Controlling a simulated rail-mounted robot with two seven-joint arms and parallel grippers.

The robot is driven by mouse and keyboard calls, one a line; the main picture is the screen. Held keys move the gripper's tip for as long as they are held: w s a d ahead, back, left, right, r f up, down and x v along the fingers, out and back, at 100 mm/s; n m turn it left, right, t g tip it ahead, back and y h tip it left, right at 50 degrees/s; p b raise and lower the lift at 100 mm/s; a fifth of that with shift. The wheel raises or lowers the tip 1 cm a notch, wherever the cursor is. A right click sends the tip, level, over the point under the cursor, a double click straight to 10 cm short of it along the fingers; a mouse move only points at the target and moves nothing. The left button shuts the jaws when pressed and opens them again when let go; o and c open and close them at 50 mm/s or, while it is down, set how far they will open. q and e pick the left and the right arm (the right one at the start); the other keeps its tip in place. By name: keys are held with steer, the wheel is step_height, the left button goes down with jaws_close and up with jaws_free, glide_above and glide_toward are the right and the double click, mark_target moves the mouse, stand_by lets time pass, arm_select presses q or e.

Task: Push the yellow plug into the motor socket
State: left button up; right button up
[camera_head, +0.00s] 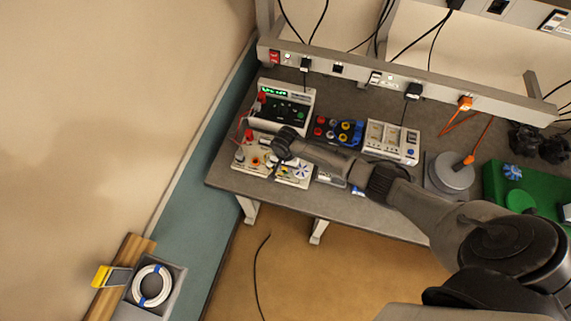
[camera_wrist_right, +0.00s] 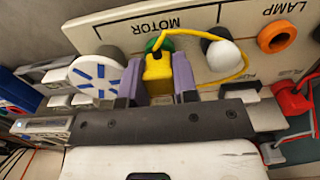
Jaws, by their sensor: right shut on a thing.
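The yellow plug (camera_wrist_right: 157,76) sits between the two purple fingertips of my right gripper (camera_wrist_right: 157,82), which is shut on it. A thin yellow cable loops from the plug to the right, past a white round knob (camera_wrist_right: 222,54). The plug's far end is at a green-ringed socket (camera_wrist_right: 152,44) beside the upside-down MOTOR label; how deep it sits cannot be told. In the head view my right arm reaches from the right, with its gripper (camera_head: 276,169) over the white board (camera_head: 297,182); the arm hides part of the board. My left gripper is out of view.
A white disc with blue stripes (camera_wrist_right: 95,78) stands left of the gripper. An orange LAMP socket (camera_wrist_right: 278,36) and a red plug (camera_wrist_right: 291,99) are to the right. A power supply (camera_head: 300,98) stands behind the board; blue-and-black equipment (camera_head: 338,131) is to its right.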

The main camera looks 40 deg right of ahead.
stand_by(0.4)
steer(key=shift+f+p, duration=0.15)
steer(key=shift+p, duration=0.3)
stand_by(0.3)
steer(key=shift+f, duration=0.1)
stand_by(0.5)
steer(key=shift+f+p, duration=0.1)
steer(key=shift+p, duration=0.25)
steer(key=o, duration=0.9)
steer(key=shift+a, duration=0.1)
steer(key=shift+o, duration=0.2)
